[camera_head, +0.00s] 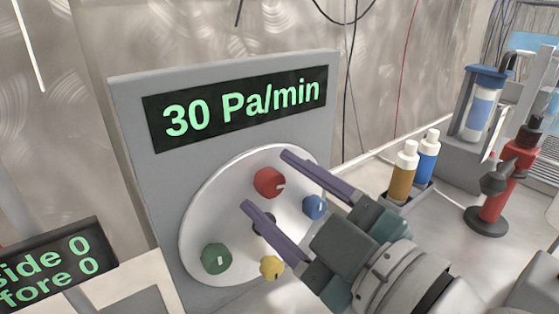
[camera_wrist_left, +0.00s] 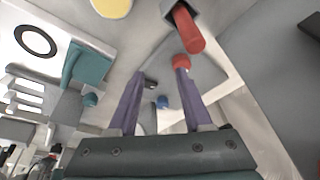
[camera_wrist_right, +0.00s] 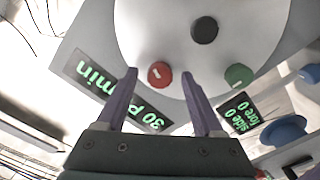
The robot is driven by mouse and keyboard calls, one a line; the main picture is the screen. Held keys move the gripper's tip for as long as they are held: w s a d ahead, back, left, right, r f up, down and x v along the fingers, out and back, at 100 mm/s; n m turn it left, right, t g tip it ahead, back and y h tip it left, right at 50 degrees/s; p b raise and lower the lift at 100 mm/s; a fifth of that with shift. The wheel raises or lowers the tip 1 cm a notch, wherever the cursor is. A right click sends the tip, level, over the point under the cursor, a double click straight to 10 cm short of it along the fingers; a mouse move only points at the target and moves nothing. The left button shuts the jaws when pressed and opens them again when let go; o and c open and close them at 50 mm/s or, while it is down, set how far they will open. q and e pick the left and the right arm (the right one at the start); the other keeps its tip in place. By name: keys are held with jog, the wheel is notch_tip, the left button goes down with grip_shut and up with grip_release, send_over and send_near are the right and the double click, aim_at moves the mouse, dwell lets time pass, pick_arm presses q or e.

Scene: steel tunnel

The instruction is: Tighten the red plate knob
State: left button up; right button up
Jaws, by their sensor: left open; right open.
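The red knob (camera_head: 269,181) sits at the upper middle of a round white plate (camera_head: 200,235) on a grey upright panel. My right gripper (camera_head: 265,179) is open, with one purple finger above and right of the knob and the other below and left. In the right wrist view the red knob (camera_wrist_right: 160,75) appears between the two fingertips; I cannot tell how deep they reach. The knob's pale mark shows. My left gripper (camera_wrist_left: 166,76) is open and empty in its wrist view, outside the head view.
The plate also bears a green knob (camera_head: 216,258), a blue knob (camera_head: 314,207), a yellow knob (camera_head: 271,267) and a partly hidden black knob (camera_head: 264,226). The display (camera_head: 240,107) reads 30 Pa/min. Bottles (camera_head: 404,172) and a red stand (camera_head: 495,195) are at right.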

grip_shut()
dwell(0.4)
dwell(0.4)
jog(key=m, duration=0.3)
jog(key=shift+p, duration=0.4)
jog(key=m, duration=0.3)
jog(key=shift+m, duration=0.4)
jog(key=m, duration=0.5)
jog(key=shift+d+p, duration=0.1)
jog(key=shift+p, duration=0.2)
jog(key=shift+m, duration=1.6)
